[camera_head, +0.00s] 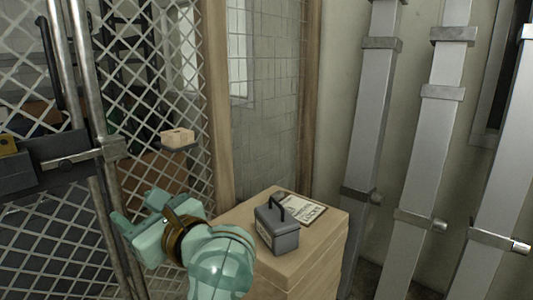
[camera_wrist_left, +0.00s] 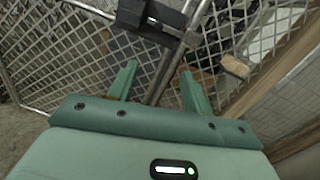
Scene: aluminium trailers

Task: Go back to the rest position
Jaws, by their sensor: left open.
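My left gripper (camera_head: 136,206) is pale green and stands in front of the wire mesh gate, left of the wooden crate. Its fingers are apart. In the left wrist view the two fingers (camera_wrist_left: 158,82) are spread with nothing between them, and the mesh and a metal post show beyond. My right gripper is in neither view.
A dark latch box (camera_head: 50,160) sits on the mesh gate (camera_head: 60,235). A beige block (camera_head: 177,138) rests on a small ledge at the mesh. A grey box with a handle (camera_head: 278,232) and a clipboard (camera_head: 311,214) lie on the wooden crate (camera_head: 318,268). Metal posts (camera_head: 373,110) stand right.

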